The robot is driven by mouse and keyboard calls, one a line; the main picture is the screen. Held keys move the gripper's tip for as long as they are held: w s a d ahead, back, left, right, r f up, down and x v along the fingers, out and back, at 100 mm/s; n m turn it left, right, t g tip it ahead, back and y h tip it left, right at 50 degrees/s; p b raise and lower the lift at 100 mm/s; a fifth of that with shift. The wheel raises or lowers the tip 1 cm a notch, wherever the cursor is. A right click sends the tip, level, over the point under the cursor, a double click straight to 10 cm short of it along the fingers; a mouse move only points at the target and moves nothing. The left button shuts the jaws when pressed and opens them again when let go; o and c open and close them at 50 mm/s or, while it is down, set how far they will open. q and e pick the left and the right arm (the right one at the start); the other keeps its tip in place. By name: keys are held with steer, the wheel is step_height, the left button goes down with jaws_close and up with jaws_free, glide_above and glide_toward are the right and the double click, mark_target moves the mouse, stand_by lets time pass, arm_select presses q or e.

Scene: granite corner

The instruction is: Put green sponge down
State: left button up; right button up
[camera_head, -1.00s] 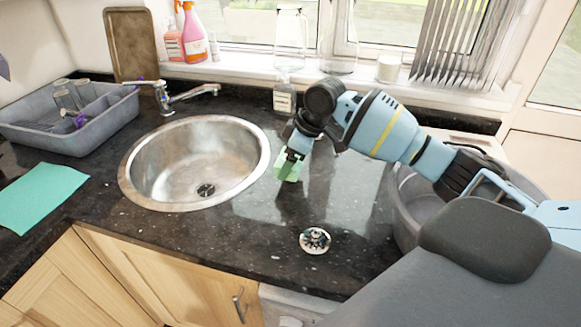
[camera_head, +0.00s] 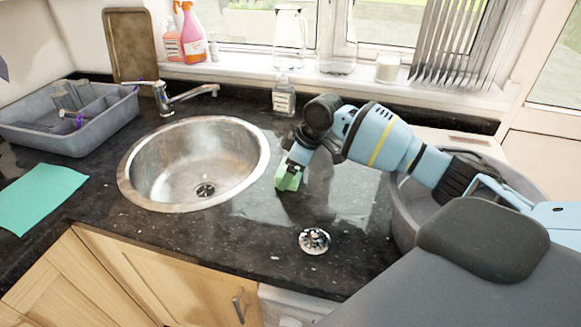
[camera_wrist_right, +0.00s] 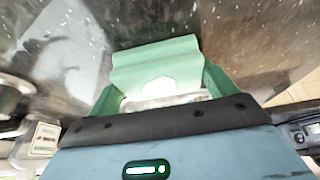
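The green sponge (camera_head: 287,180) is at the tip of my right gripper (camera_head: 291,168), low over the black granite counter (camera_head: 255,235) just right of the sink. I cannot tell for sure whether its underside touches the counter. In the right wrist view the sponge (camera_wrist_right: 156,66) sits between the two fingers of the right gripper (camera_wrist_right: 160,88), which appear shut on it. The speckled counter (camera_wrist_right: 240,35) shows close beyond it. My left gripper is in no view.
The round steel sink (camera_head: 190,165) lies to the left of the sponge. A soap bottle (camera_head: 284,97) stands behind it. A round metal strainer (camera_head: 314,241) lies in front. A grey tub (camera_head: 405,205) stands at the right. The counter around the sponge is mostly clear.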

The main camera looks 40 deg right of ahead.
steer(key=shift+o, duration=1.4)
steer(key=shift+r, duration=0.2)
steer(key=v, duration=1.2)
steer(key=shift+p, duration=0.45)
steer(key=shift+w+a+f, duration=0.1)
